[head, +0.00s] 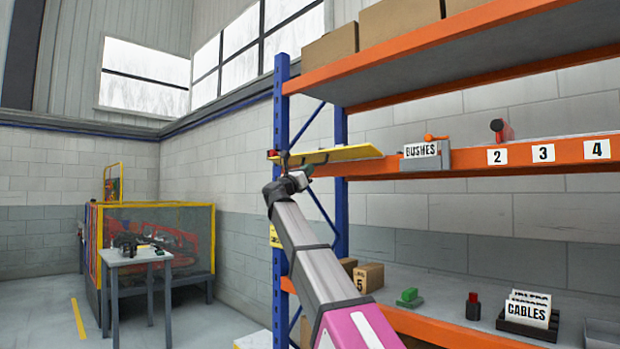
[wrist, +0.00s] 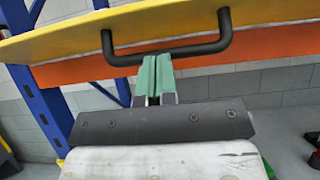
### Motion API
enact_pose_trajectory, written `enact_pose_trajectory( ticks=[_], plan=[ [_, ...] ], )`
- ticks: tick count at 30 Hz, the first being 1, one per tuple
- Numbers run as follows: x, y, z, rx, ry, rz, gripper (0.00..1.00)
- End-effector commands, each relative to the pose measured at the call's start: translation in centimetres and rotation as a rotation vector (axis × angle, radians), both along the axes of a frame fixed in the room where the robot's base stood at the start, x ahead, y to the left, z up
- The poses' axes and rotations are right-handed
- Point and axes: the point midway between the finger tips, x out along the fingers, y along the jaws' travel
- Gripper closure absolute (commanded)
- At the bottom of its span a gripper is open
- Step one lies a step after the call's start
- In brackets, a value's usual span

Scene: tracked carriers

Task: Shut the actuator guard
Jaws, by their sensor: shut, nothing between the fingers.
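A yellow panel (head: 345,153) with a black bar handle sticks out roughly level at the left end of the middle shelf; I take it to be the actuator guard. In the wrist view the panel (wrist: 180,22) crosses the top, and its handle (wrist: 205,47) hangs at its near edge. My gripper (head: 286,158) is at the panel's left end. In the wrist view its green fingers (wrist: 157,60) are shut together with nothing between them. Their tips are at the handle's lower bar; I cannot tell whether they touch it. What lies behind the panel is hidden.
A blue upright (head: 281,110) stands close by my gripper. The orange shelf beam (head: 470,156) carries a bushes bin (head: 425,163) and number labels. Below is a shelf with boxes and a cables tray (head: 525,325). A small table (head: 137,257) stands at the left.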

Motion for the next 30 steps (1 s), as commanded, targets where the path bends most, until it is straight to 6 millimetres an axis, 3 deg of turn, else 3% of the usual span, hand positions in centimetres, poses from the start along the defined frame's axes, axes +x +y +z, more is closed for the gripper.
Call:
enact_pose_trajectory(
  ticks=[15, 26, 30],
  plan=[
    [-0.1, 0.4, 5.4, 0.347, 0.346, -0.001, 1.0],
    [0.5, -0.2, 8.2, 0.552, 0.556, -0.002, 1.0],
    [0.6, -0.6, 8.7, 0.549, 0.553, -0.002, 1.0]
  ],
)
